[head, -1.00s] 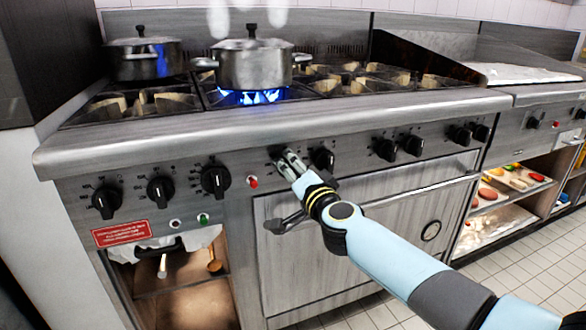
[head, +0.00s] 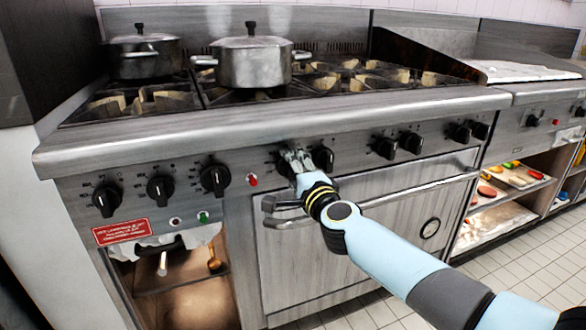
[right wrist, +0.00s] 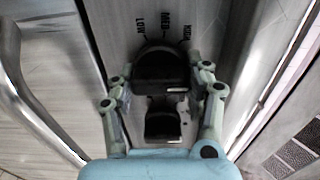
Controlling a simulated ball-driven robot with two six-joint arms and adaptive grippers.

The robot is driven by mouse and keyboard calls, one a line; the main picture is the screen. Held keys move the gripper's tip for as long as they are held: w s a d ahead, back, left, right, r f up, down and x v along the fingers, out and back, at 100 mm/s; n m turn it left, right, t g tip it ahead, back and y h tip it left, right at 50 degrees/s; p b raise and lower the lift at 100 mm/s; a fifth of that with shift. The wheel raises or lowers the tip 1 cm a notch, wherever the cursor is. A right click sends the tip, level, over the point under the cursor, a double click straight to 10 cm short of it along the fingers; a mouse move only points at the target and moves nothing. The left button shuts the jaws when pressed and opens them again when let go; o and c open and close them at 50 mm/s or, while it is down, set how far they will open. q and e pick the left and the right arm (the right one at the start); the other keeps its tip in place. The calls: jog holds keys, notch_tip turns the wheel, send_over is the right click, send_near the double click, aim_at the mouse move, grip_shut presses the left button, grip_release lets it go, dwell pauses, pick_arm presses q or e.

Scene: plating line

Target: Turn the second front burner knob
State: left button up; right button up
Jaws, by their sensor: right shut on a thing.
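The stove's front panel (head: 137,172) carries a row of black burner knobs. My right gripper (head: 292,160) is at the knob just right of the red indicator and largely hides it in the head view. In the right wrist view the black knob (right wrist: 161,72) sits between the two fingers of my right gripper (right wrist: 160,100), under the labels LOW, MED and HIGH. The gripper is shut on this knob. My left gripper is not in view.
Another knob (head: 323,158) is close to the right of my gripper. The oven door handle (head: 385,198) runs just below. A second pot (head: 145,57) stands at the back left. Three knobs, including this one (head: 214,179), are to the left.

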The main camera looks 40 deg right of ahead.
jog(key=shift+f, duration=0.1)
dwell(0.3)
jog(key=o, duration=1.1)
jog(key=shift+s, duration=0.1)
jog(key=v, duration=1.2)
jog(key=shift+a, duration=0.1)
